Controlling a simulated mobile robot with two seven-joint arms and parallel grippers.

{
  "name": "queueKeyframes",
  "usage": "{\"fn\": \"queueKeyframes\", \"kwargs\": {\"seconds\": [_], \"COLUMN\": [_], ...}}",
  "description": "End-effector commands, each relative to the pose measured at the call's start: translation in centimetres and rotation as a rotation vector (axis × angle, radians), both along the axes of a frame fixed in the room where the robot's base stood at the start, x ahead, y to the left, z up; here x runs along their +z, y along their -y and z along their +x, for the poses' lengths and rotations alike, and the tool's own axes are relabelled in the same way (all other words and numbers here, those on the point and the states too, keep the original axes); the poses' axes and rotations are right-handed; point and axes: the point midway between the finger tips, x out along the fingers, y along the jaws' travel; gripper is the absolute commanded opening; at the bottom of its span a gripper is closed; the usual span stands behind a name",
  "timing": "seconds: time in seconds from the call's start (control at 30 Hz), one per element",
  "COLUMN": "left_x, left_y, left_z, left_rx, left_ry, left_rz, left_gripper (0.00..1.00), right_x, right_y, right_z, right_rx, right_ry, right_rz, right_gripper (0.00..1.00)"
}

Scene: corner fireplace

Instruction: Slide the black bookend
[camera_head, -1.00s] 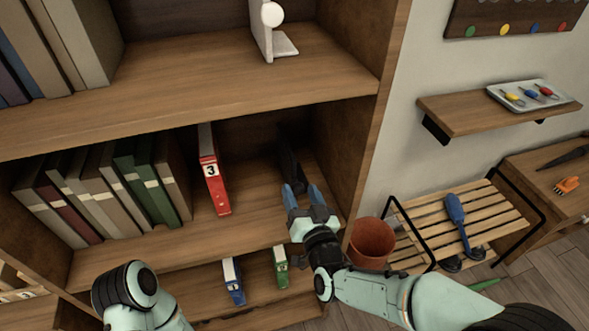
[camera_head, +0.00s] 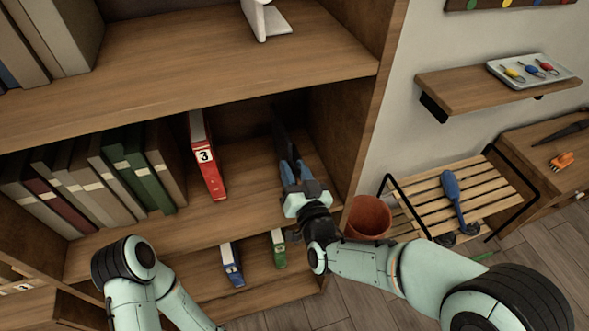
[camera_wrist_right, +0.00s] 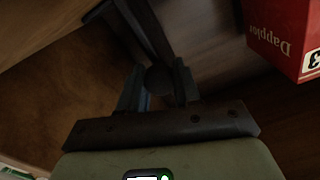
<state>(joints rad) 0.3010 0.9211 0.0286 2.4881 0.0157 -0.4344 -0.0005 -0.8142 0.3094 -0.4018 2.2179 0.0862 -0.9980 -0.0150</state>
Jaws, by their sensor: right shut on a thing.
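The black bookend (camera_head: 278,122) stands upright on the middle shelf, right of the red binder marked 3 (camera_head: 207,160). A gap of bare shelf lies between them. My right gripper (camera_head: 295,172) reaches into the shelf from the front and is shut on the bookend's near edge. In the right wrist view the fingers (camera_wrist_right: 157,88) close around the dark bookend (camera_wrist_right: 145,28); its lower part is dim and partly hidden. My left arm shows at the lower left, but its gripper is not in view.
A row of books (camera_head: 110,180) stands at the left of the middle shelf. The bookcase's right side wall (camera_head: 335,135) is close beside my right gripper. A blue binder (camera_head: 231,264) and a green binder (camera_head: 278,249) stand below. A reddish pot (camera_head: 369,217) stands right of the bookcase.

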Motion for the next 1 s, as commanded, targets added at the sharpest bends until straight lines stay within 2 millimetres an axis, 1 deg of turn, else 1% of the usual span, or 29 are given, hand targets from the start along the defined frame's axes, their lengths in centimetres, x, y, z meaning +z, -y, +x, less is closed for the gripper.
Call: {"fn": "queueKeyframes", "kwargs": {"seconds": [0.07,0.17,0.3,0.4,0.5,0.63,0.93,0.97,1.0], "left_x": [0.0,-0.1,-0.2,-0.2,-0.2,-0.1,-0.2,-0.1,-0.2], "left_y": [0.0,0.0,0.0,0.0,0.0,0.0,0.0,0.0,0.0], "left_z": [0.0,0.1,0.1,0.1,0.1,0.1,0.1,0.1,0.1], "left_rx": [0.0,0.001,0.001,0.001,0.001,0.0,0.001,0.001,0.001], "left_ry": [0.0,0.002,0.004,0.004,0.004,0.004,0.003,0.003,0.003], "left_rz": [0.0,0.001,0.0,0.0,0.0,0.0,0.0,0.0,0.0], "left_gripper": [0.47,0.47,0.47,0.47,0.47,0.47,0.47,0.47,0.47], "right_x": [0.3,0.4,0.4,0.5,0.6,0.6,0.7,0.7,0.7], "right_y": [-0.6,-2.4,-6.4,-8.9,-10.7,-11.8,-11.9,-11.9,-11.9], "right_z": [-0.1,-0.6,-1.9,-2.7,-3.3,-3.7,-3.8,-3.8,-3.7], "right_rx": [0.0,0.004,0.006,0.005,0.002,-0.001,-0.001,-0.001,-0.001], "right_ry": [0.007,0.01,0.011,0.012,0.013,0.013,0.015,0.015,0.015], "right_rz": [0.005,0.007,0.008,0.008,0.009,0.007,0.009,0.009,0.009], "right_gripper": [0.0,0.0,0.0,0.0,0.0,0.0,0.0,0.35,0.49]}}
